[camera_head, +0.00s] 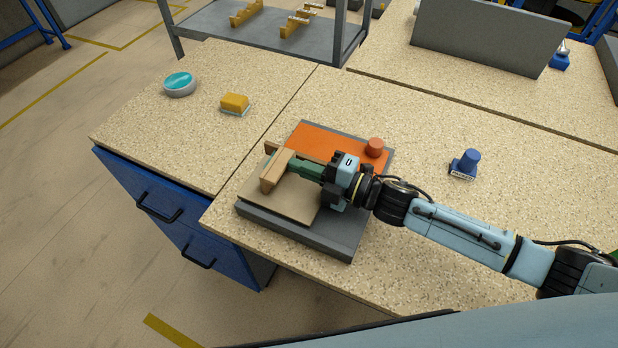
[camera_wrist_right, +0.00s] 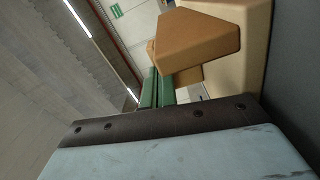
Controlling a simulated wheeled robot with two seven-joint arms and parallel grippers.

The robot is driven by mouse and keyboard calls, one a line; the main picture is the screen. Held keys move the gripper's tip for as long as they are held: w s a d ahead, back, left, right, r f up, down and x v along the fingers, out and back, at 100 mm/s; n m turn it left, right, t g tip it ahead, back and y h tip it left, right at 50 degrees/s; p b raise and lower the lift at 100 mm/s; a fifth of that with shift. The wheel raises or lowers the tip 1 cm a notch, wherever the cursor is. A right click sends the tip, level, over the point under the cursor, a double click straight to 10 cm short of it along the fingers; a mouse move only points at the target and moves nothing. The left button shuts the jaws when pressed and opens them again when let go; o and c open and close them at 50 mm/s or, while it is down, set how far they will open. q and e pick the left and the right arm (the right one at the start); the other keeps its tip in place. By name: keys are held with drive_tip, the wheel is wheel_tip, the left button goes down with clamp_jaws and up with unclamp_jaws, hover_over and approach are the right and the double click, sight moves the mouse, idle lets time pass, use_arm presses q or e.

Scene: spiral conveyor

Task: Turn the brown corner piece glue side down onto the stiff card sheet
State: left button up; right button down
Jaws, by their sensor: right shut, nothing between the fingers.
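The brown corner piece (camera_head: 275,170) stands at the left part of the tan card sheet (camera_head: 293,207), which lies on a grey base. I cannot tell which of its faces carries the glue. My right gripper (camera_head: 295,168) reaches in from the right, low over the sheet, with its green fingers shut and empty. Its fingertips are right beside the piece and partly cover it; I cannot tell whether they touch. In the right wrist view the brown piece (camera_wrist_right: 195,45) is beyond the green fingers (camera_wrist_right: 155,90). My left gripper is not in view.
An orange plate (camera_head: 319,139) and a red knob (camera_head: 375,148) are behind the sheet. A blue stamp-like object (camera_head: 468,161) stands to the right. A yellow block (camera_head: 235,102) and a round teal-topped dish (camera_head: 179,84) are at the back left.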

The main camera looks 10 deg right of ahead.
sight(286, 160)
drive_tip(key=shift+b+x, duration=0.3)
drive_tip(key=shift+x, duration=1.6)
drive_tip(key=s+d+r+p, duration=0.2)
drive_tip(key=d+p, duration=0.1)
drive_tip(key=shift+s+d+r+p, duration=0.1)
drive_tip(key=shift+r+p, duration=0.2)
drive_tip(key=shift+r, duration=0.1)
drive_tip(key=shift+s+d+r+p, duration=0.65)
drive_tip(key=shift+d+p, duration=0.1)
drive_tip(key=shift+d, duration=0.15)
drive_tip(key=shift+f, duration=0.1)
